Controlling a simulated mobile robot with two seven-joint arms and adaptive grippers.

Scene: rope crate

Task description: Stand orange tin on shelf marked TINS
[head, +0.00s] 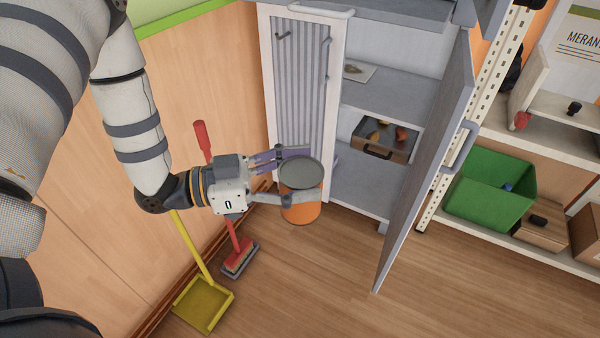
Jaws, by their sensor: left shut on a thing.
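The orange tin (300,208) is a cylinder with a grey top, upright in the head view near the middle. My left gripper (293,176) is shut on it from the left, with its fingers around the tin's upper part. The tin is in front of the open cabinet, left of its shelves. The cabinet's upper shelf (395,92) has a small card at its left, and its lower shelf (362,192) looks bare in part. No TINS label can be read in this view. My right gripper is not in view.
The grey cabinet door (432,165) stands open to the right of the shelves. A red brush (240,258) and yellow dustpan (205,300) are at the wall. A green crate (490,190) is at right.

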